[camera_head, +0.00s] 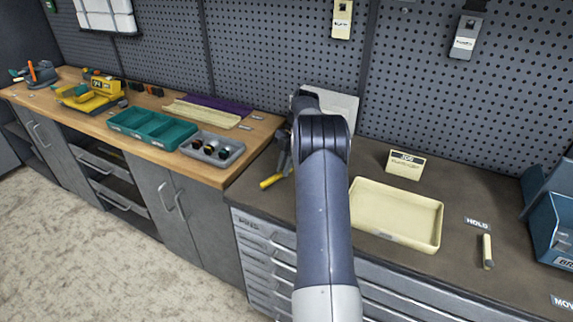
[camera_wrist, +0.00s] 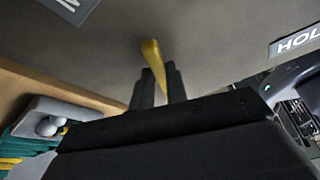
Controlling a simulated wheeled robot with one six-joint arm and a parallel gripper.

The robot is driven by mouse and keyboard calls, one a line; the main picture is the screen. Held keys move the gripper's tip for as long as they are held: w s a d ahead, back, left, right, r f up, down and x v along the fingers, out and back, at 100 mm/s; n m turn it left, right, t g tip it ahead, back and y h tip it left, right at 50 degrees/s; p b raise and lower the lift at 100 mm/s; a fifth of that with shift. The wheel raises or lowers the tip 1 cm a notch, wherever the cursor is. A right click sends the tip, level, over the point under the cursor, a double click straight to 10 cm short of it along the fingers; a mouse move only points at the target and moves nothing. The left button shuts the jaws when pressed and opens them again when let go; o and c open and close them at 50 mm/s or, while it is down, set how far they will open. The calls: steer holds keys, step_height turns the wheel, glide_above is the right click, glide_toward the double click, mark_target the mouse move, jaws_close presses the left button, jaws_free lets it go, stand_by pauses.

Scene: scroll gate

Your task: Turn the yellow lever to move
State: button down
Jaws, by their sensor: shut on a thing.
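A yellow lever handle (camera_wrist: 151,55) shows in the wrist view, with its lower part between the two dark fingers of my gripper (camera_wrist: 158,72). My gripper is shut on it, and the handle's rounded end stands out beyond the fingertips. In the head view a yellow handle (camera_head: 271,181) shows just left of my arm, low over the dark bench top. Dark parts of my gripper beside it are partly hidden behind my arm, so the lever's base is not visible.
A cream tray (camera_head: 440,225) lies right of my arm. A HOLD label (camera_head: 477,222) and a small pale stick (camera_head: 487,251) are farther right, near a blue bin (camera_head: 552,230). Left, on the wooden bench, are a grey tray (camera_head: 232,158) and a teal bin (camera_head: 118,126).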

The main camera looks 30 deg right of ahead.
steer(key=shift+w, duration=0.1)
stand_by(0.4)
steer(key=c, duration=1.4)
jaws_free()
steer(key=p+v, duration=0.1)
steer(key=v, duration=0.9)
steer(key=shift+r+p, duration=0.4)
steer(key=shift+b+x, duration=0.9)
steer(key=shift+x, duration=4.5)
steer(key=shift+d, duration=0.1)
